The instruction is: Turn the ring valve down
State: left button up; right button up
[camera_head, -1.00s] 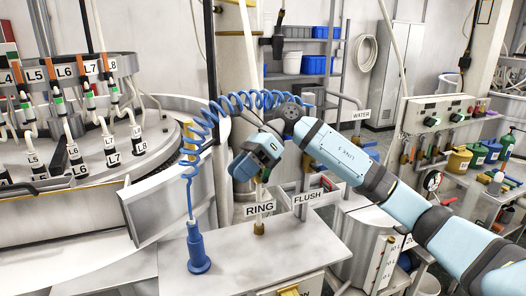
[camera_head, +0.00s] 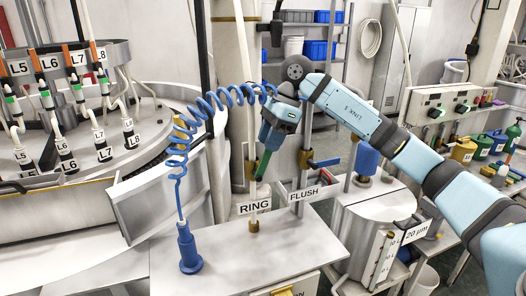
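A green lever (camera_head: 262,166) shows just above the sign, tilted up toward my gripper; much of the valve is hidden. My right gripper (camera_head: 267,148) points down from its blue body, its fingertips at the upper end of the green lever. I cannot tell whether the fingers are closed on it or only beside it. My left gripper is not in view.
A coiled blue hose (camera_head: 185,150) rises from a blue nozzle (camera_head: 188,250) on the left and arches to the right arm's wrist.

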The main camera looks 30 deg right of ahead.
aim_at(263, 156)
jog(key=shift+p+x, duration=0.4)
jog(key=shift+x, duration=1.9)
grip_shut()
